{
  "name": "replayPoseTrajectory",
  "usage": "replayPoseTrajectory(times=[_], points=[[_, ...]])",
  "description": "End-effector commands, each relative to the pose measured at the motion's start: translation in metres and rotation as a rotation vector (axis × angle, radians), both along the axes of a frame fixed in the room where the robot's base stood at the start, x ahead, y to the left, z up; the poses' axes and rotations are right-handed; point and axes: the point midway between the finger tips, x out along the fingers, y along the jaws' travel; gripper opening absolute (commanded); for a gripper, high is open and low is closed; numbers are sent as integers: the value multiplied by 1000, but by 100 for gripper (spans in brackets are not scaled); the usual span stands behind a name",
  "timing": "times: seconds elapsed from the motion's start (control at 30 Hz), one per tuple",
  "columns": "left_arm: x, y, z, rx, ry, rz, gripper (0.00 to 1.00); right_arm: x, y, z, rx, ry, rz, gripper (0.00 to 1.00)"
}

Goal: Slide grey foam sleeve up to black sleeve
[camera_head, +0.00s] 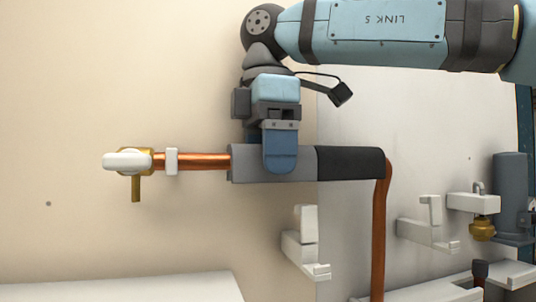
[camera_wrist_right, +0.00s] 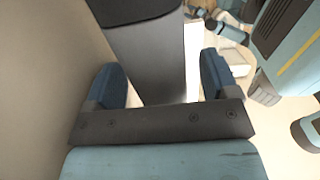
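The grey foam sleeve (camera_head: 248,164) lies level around the copper pipe in the head view. Its right end meets the black sleeve (camera_head: 350,163) with no gap that I can see. My right gripper (camera_head: 281,160) comes down over the right half of the grey sleeve, with one blue finger in front of it. In the right wrist view, the gripper's two blue fingers (camera_wrist_right: 165,85) straddle the grey sleeve (camera_wrist_right: 148,65). A pale gap shows between the sleeve and the right finger, so the gripper looks open. My left gripper is not in view.
The copper pipe (camera_head: 205,161) runs left through a white clip (camera_head: 171,161) to a brass valve (camera_head: 136,185). Right of the black sleeve it bends down (camera_head: 379,240). White wall brackets (camera_head: 305,245) (camera_head: 428,228) stand below and right. The wall at left is clear.

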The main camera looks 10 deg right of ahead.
Motion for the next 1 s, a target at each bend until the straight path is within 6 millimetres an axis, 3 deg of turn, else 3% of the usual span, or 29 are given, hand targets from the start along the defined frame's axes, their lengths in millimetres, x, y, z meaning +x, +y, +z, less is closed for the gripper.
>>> replayPoseTrajectory(times=[0.47,0.83,1.0], points=[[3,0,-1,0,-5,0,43,0,0,9,0,-1,-1,80],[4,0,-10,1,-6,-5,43,-1,1,88,2,-2,-2,80],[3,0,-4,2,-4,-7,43,-2,1,123,-1,-2,-2,80]])
